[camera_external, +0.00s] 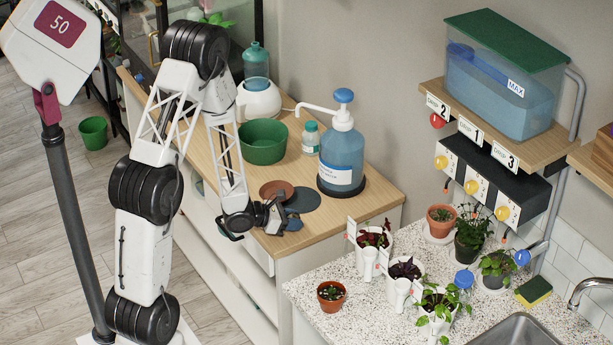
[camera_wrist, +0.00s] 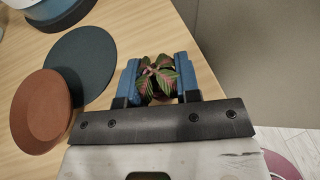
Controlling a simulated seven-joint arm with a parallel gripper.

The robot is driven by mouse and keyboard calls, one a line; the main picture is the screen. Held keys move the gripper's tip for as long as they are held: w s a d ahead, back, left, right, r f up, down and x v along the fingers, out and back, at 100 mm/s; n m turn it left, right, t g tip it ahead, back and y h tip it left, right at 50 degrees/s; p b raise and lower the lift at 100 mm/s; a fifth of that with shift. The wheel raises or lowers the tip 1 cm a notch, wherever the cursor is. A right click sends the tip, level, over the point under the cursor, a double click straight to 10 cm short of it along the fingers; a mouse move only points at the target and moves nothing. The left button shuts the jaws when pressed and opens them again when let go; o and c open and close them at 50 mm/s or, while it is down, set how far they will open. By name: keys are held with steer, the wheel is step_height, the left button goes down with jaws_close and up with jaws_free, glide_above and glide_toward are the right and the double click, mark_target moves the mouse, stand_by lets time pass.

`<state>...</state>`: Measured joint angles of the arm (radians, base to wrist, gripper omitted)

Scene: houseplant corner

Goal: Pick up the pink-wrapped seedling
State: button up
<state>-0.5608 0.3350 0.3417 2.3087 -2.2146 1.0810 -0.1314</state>
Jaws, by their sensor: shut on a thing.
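A small seedling (camera_wrist: 159,74) with dark green leaves and pink veins shows in the wrist view. It sits between the two blue fingers of my gripper (camera_wrist: 158,86), which is shut on it. Leaves cover most of what is below them, so I cannot make out a pink wrap. In the external view my gripper (camera_external: 284,220) is low over the front edge of the wooden cabinet top (camera_external: 342,212). The seedling is too hidden there to tell apart. I cannot tell whether it touches the wood.
A terracotta saucer (camera_wrist: 40,115) and a dark round mat (camera_wrist: 82,58) lie left of my gripper in the wrist view. A blue pump bottle (camera_external: 341,155) and green bowl (camera_external: 263,142) stand behind. Several potted plants stand on the speckled counter (camera_external: 376,318) at right.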

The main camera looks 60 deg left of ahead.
steer(key=shift+r, duration=1.4)
steer(key=s+d, duration=0.2)
steer(key=s, duration=0.5)
steer(key=s+d+r, duration=0.1)
steer(key=s+d, duration=0.2)
steer(key=s, duration=0.5)
steer(key=shift+d+r, duration=0.25)
